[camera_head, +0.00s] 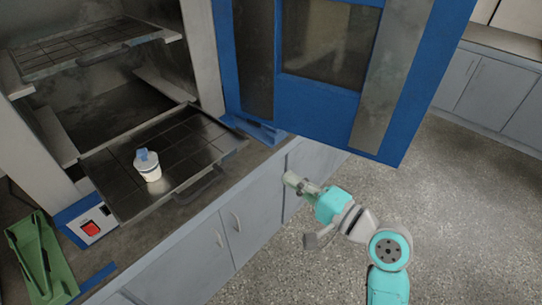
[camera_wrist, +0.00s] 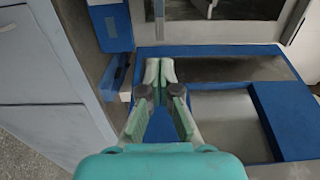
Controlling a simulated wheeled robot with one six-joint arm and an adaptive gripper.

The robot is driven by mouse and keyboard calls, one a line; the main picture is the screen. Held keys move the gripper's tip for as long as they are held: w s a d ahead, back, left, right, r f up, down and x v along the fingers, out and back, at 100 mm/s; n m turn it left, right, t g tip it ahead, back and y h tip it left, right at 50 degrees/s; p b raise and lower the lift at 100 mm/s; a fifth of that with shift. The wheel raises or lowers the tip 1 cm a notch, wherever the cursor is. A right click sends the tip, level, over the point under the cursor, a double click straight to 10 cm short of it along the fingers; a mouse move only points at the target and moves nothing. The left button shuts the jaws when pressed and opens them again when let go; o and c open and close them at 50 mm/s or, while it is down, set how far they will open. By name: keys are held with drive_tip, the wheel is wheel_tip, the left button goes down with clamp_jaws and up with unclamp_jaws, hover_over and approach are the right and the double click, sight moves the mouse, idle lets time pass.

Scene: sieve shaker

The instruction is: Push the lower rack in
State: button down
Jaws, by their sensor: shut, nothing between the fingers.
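The lower rack (camera_head: 190,140) is a dark tray with grid lines and a front handle (camera_head: 200,187). It sticks out of the open oven chamber, over the counter edge. A white jar with a blue top (camera_head: 149,170) stands upright on it. My gripper (camera_head: 288,178) is to the right of the rack handle, apart from it, in front of the grey cabinets. In the wrist view my gripper (camera_wrist: 160,70) is shut and empty, with its fingertips together. The rack cannot be made out in the wrist view.
The blue oven door (camera_head: 330,95) stands wide open, right of the chamber; its blue frame also fills much of the wrist view (camera_wrist: 225,150). An upper rack (camera_head: 85,50) is above. A red switch (camera_head: 91,228) and a green tray (camera_head: 40,260) are at left. Open floor lies right.

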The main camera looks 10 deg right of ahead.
sight(241, 147)
drive_tip(key=x, duration=1.3)
drive_tip(key=shift+w+a, duration=0.25)
drive_tip(key=shift+w, duration=0.05)
